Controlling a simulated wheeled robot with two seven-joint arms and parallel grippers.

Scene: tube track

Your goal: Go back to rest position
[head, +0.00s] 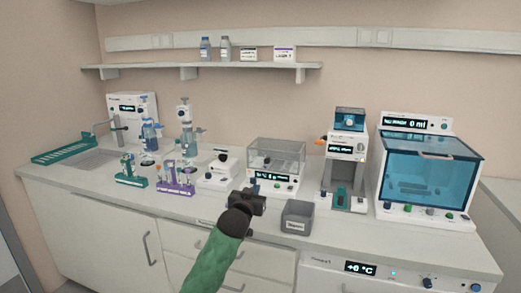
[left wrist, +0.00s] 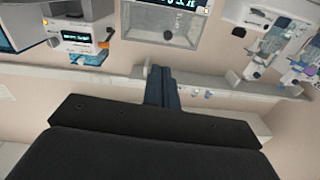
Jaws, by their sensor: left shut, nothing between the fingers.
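My left gripper (head: 248,200) is black, at the end of a green arm sleeve, in the head view. It is above the front part of the counter, left of a grey bin and in front of a balance with a glass case. In the left wrist view its fingers (left wrist: 162,88) are together with nothing between them. My right gripper is not in view.
The grey bin (head: 297,217) stands close to the right of my left gripper. The balance (head: 275,163), a white device (head: 345,160), a blue-windowed cabinet (head: 430,170), and green (head: 131,178) and purple (head: 176,188) tube racks stand on the counter (head: 140,205).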

